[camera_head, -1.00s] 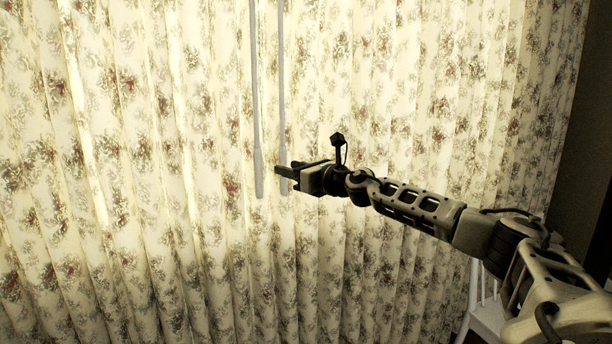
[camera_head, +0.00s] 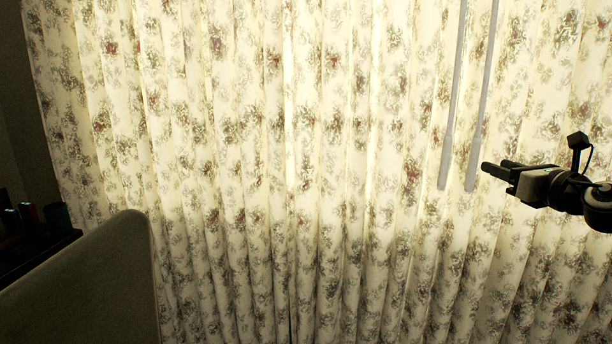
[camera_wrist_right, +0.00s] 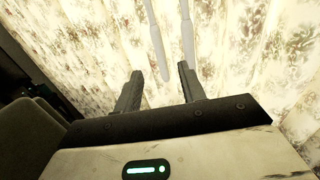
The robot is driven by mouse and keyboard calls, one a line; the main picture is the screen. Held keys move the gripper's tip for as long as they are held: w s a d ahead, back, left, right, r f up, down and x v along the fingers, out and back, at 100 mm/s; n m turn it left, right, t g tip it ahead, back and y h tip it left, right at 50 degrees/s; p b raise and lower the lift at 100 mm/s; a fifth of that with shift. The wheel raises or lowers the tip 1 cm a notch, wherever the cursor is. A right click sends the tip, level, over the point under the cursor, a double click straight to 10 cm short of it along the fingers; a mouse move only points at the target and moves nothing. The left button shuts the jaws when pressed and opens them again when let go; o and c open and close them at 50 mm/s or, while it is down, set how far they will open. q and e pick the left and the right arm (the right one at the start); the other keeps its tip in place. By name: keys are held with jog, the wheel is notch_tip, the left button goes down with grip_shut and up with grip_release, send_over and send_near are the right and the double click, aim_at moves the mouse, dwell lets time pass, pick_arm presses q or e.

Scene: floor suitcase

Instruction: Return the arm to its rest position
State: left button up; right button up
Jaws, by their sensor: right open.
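My right gripper (camera_head: 497,170) is at the right edge of the head view, pointing left in front of the curtain (camera_head: 290,150). In the right wrist view its two fingers (camera_wrist_right: 158,85) stand apart with nothing between them. Two white curtain wands (camera_head: 470,100) hang close to the fingertips; I cannot tell whether they touch. The wands also show beyond the fingers in the right wrist view (camera_wrist_right: 188,45). Only the end of my right arm shows in the head view. My left gripper is not in view.
A grey rounded seat back or headboard (camera_head: 90,285) stands at the lower left. A dark shelf (camera_head: 35,248) with small dark items is beside it. The pale floral curtain fills most of the view, with no other object in front of its middle.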

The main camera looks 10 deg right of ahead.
jog(key=s+a+f+m+g+y+p, duration=0.15)
jog(key=a+f+m, duration=0.45)
jog(key=a+f, duration=0.7)
jog(key=s+a+f+m+g+y, duration=0.1)
jog(key=s+a+f+m+y, duration=0.2)
jog(key=a+f+m, duration=0.7)
jog(key=s+a+f+m+g, duration=0.1)
jog(key=s+a+f+m, duration=0.3)
jog(key=s+a+m, duration=0.1)
jog(key=s+a+f+m+g+h, duration=0.1)
jog(key=s+a+f+m+g, duration=0.1)
jog(key=s+a+f+m, duration=0.3)
jog(key=s+a+f+m+g+h+p, duration=0.1)
jog(key=s+a+f+m, duration=0.3)
jog(key=s+m, duration=0.4)
jog(key=s+a, duration=0.1)
jog(key=s, duration=0.2)
jog(key=shift+s+a+f+g, duration=0.25)
jog(key=shift+s+a+g, duration=0.1)
jog(key=shift+s, duration=0.05)
